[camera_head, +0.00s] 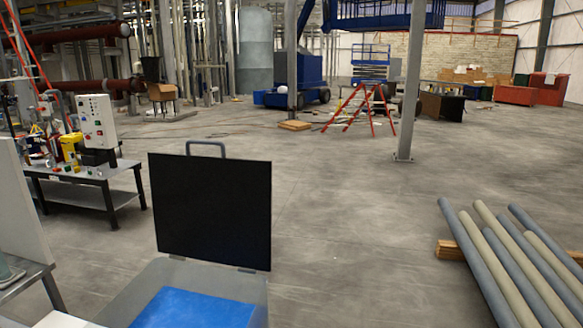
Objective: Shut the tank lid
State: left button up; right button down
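The tank lid (210,208) is a dark, nearly black square panel that stands upright, open, at the back edge of the tank. A grey handle (206,146) shows above its top edge. The tank (258,290) is a grey box at the bottom of the view, with a bright blue surface (195,310) inside; its near part is cut off by the frame's lower edge. Hinges show between the lid's lower edge and the tank's back rim. Neither my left gripper nor my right gripper is in view.
A workbench (90,183) with a control box (97,121) stands at left. A pale panel and metal table (22,280) are at the near left edge. Several pipes (510,262) lie on timber at right. A grey post (410,90) stands behind. The floor between is clear.

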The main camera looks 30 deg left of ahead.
aim_at(211, 209)
jog(key=i+u, duration=0.2)
jog(key=u, duration=0.25)
jog(key=i+l+u, duration=0.15)
jog(key=u, duration=0.35)
jog(key=i+l+u, duration=0.2)
jog(key=u, duration=0.25)
jog(key=i+l+u, duration=0.2)
jog(key=u, duration=0.3)
